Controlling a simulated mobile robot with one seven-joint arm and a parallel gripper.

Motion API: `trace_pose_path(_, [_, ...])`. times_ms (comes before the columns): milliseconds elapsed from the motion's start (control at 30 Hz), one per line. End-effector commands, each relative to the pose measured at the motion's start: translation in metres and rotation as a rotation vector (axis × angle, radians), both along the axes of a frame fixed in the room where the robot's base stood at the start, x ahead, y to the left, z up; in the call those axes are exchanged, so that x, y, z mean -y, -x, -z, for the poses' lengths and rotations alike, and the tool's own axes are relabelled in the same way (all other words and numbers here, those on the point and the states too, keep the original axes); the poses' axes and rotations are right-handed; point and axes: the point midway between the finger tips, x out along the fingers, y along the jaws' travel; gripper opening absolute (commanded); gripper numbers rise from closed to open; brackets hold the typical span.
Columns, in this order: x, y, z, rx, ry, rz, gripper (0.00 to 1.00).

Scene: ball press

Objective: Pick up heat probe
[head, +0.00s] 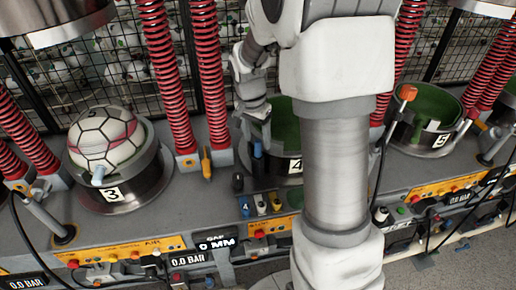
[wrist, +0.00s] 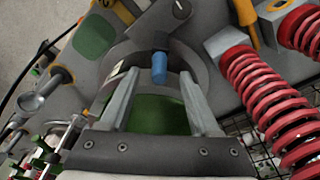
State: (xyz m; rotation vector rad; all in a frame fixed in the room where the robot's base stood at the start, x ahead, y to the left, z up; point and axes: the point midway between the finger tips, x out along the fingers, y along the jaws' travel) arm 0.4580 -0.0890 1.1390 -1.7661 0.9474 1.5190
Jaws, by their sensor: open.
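My gripper (wrist: 160,78) is open and empty, with its two fingers spread over the green-lined metal cup of station 4. In the head view my gripper (head: 254,108) points down at that cup (head: 292,165), which my arm partly covers. A blue-capped cylinder (head: 257,155) stands at the cup's front left rim. In the wrist view the blue cylinder (wrist: 159,66) shows between and just beyond the fingertips, apart from both. I cannot tell for sure whether it is the heat probe; nothing is labelled so.
Red springs (head: 209,75) stand beside the cup; one spring (wrist: 265,90) is close right of the fingers. A ball (head: 104,140) sits in cup 3 at left. A yellow-black tool (head: 206,163) stands near. Cup 5 (head: 440,140) is at right, a wire fence (head: 110,75) behind.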

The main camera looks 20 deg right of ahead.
Motion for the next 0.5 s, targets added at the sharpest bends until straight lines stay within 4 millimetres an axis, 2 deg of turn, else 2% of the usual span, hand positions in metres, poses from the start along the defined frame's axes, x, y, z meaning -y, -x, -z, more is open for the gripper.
trace_pose_path(100, [0.003, 0.000, 0.018, -0.004, -0.001, 0.001, 0.63])
trace_pose_path(200, [0.005, -0.001, 0.027, -0.002, 0.000, 0.001, 0.63])
trace_pose_path(500, [0.005, -0.002, 0.031, 0.000, 0.000, 0.001, 0.61])
